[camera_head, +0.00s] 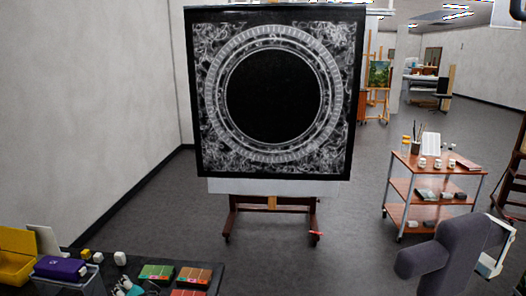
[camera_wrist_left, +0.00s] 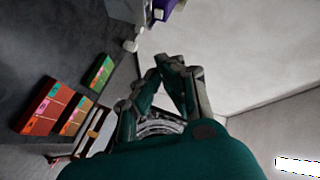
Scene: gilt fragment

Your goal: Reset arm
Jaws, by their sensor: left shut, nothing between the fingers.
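My left gripper (camera_head: 124,281) is at the bottom left of the head view, over or beside the dark table; only a small part of it shows there. In the left wrist view my left gripper (camera_wrist_left: 172,63) shows large, with teal and grey finger links that come together at the tips. It is shut and holds nothing. A grey rounded arm part, which looks like mine, shows at the lower right of the head view. My right gripper cannot be made out.
A large black canvas with a pale ring pattern (camera_head: 273,95) stands on an easel ahead. A shelf cart (camera_head: 437,184) stands right. Floor between is clear.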

